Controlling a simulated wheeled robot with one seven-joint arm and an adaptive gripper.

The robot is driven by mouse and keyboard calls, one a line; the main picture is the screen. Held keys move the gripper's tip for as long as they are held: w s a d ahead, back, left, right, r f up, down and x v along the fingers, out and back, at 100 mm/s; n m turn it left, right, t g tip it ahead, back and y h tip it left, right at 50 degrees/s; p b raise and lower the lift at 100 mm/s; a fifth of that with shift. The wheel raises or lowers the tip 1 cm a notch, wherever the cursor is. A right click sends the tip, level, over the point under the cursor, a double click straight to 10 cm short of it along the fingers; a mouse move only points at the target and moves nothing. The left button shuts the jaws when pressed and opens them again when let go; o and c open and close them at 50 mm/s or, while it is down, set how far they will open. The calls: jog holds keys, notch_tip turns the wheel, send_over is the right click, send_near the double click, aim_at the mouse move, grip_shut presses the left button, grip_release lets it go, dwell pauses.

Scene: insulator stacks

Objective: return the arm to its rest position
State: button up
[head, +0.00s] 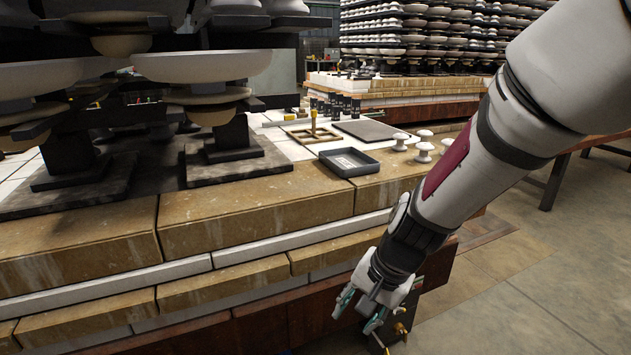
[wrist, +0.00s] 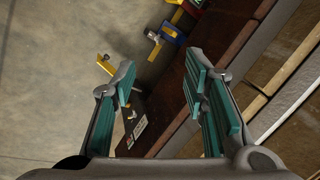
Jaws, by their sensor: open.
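My gripper (head: 361,312) hangs low at the end of my arm in the head view, pointing down in front of the bench's right front corner. In the wrist view my gripper (wrist: 160,100) has its two teal-padded fingers spread apart with nothing between them. Below and beyond the fingers are the concrete floor and the dark wooden side of the bench. My arm comes in from the upper right of the head view and slants down to the left.
The brick-edged bench (head: 256,214) bears insulator stacks on the left. A black tray (head: 350,162), small white insulators (head: 424,152) and a dark flat plate (head: 372,131) sit near its right end. Brass-coloured fittings (head: 400,329) show by my gripper. Open floor (head: 545,290) lies right.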

jog(key=s+d+r+n+g+h, duration=0.15)
jog(key=s+d+r, duration=0.3)
jog(key=s, duration=0.55)
jog(key=s+d+r+n+h, duration=0.1)
jog(key=s+d+r+n, duration=0.2)
jog(key=s+r, duration=0.45)
jog(key=s+d+r+n+h, duration=0.15)
jog(key=s+d+r, duration=0.25)
jog(key=s, duration=0.7)
notch_tip(320, 180, up, 33)
jog(key=t+y+p, duration=0.1)
jog(key=t+p, duration=0.2)
jog(key=p, duration=2.9)
jog(key=shift+n+t, duration=0.3)
jog(key=shift+t, duration=0.05)
